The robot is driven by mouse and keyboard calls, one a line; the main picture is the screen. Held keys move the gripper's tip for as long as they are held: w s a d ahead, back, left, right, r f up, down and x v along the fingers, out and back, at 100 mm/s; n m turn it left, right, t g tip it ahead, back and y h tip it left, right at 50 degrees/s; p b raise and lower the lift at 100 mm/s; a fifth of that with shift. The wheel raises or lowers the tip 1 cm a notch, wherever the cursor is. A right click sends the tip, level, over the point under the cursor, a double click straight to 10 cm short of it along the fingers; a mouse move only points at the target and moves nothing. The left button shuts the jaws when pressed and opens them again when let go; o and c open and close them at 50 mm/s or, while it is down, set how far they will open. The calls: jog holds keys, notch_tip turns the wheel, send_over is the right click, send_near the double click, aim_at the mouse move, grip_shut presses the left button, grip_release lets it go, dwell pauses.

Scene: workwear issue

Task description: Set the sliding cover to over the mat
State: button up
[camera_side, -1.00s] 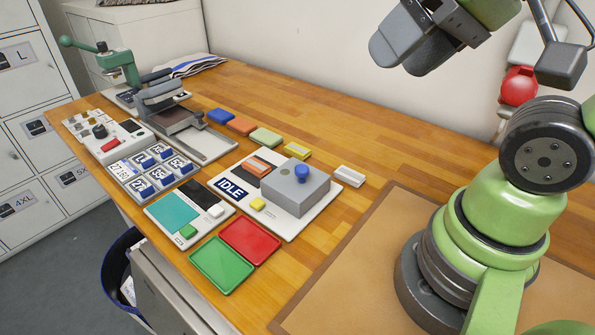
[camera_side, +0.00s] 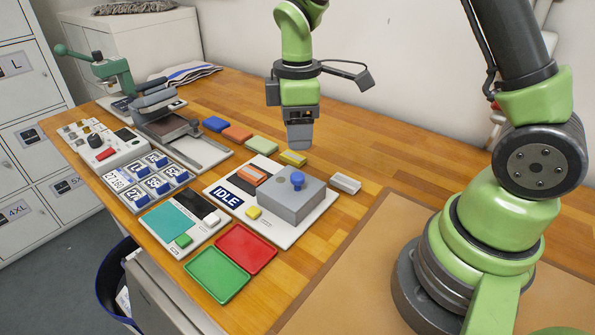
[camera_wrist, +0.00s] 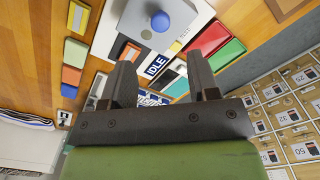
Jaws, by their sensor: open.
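The sliding cover (camera_side: 290,206) is a grey box with a blue knob (camera_side: 298,179) on top. It sits on the right part of a white board (camera_side: 243,223) with an IDLE display; it also shows in the wrist view (camera_wrist: 130,22). A dark mat (camera_side: 240,184) lies on the board left of the cover, with an orange block (camera_side: 252,175) on it. The mat looks uncovered, though what lies beneath the cover is hidden. My gripper (camera_side: 300,143) is open and empty, in the air above the table behind the cover. Its two fingers (camera_wrist: 160,72) show apart in the wrist view.
Blue, orange, green and yellow blocks (camera_side: 262,145) lie in a row behind the board. A pale block (camera_side: 345,183) lies right of it. Red (camera_side: 246,247) and green (camera_side: 215,275) trays lie in front. A green-handled press (camera_side: 118,80) stands far left.

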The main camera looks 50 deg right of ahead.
aim_at(297, 175)
notch_tip(297, 175, down, 10)
jog(key=shift+r, duration=0.2)
grip_shut()
jog(key=shift+w, duration=5.95)
grip_release()
jog(key=shift+r, duration=0.1)
notch_tip(297, 175, up, 10)
